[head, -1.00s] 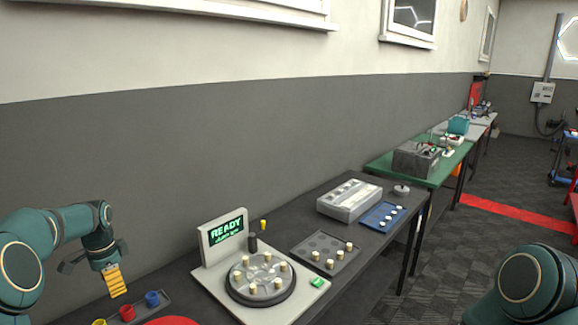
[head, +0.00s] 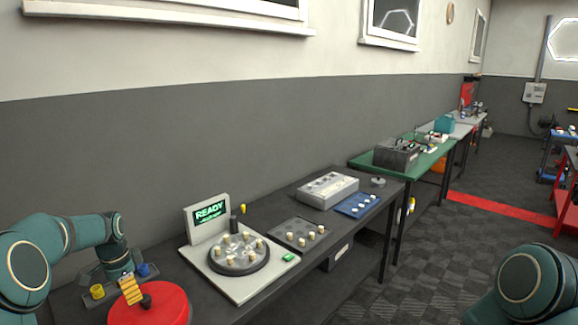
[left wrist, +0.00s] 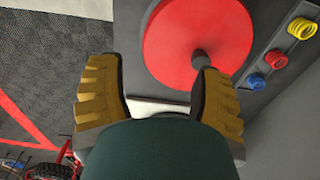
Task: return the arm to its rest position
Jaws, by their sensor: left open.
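My left gripper (head: 131,289) shows at the lower left of the head view, its yellow ridged fingers pointing down beside a red round disc (head: 160,314) with a black knob. In the left wrist view the two fingers (left wrist: 160,70) stand wide apart with nothing held between them. The red disc (left wrist: 180,45) and its black knob (left wrist: 201,60) lie beyond the fingers there. I cannot tell how high the gripper is above the bench. My right gripper is out of view; only my right arm link shows at the lower right.
A dark bench (head: 310,247) runs along the wall. It bears a READY screen (head: 209,213), a round plate with several pegs (head: 239,258), a peg tray (head: 290,235) and a grey box (head: 327,190). Yellow (left wrist: 301,28), red (left wrist: 276,59) and blue (left wrist: 256,81) rings sit near the disc.

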